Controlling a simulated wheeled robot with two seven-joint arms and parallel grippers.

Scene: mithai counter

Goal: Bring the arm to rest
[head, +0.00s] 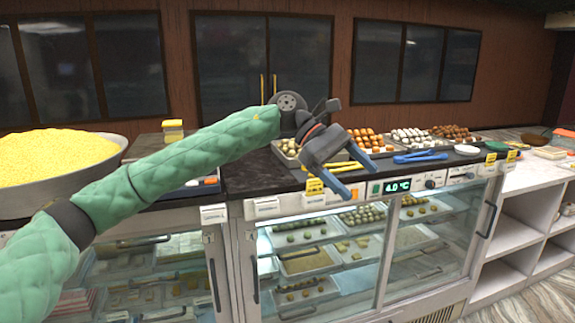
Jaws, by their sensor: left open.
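My left arm, in a green quilted sleeve, reaches in from the left of the head view. My left gripper (362,178) is open and empty, held above the front edge of the dark counter top (258,172). My right gripper is not in view.
Trays of sweets (412,139) stand at the back of the counter. Blue tongs (420,157), a white plate (467,150) and a green dish (497,146) lie nearby. A large pan of yellow sweets (50,158) stands at left. A glass display case (330,255) fills the front.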

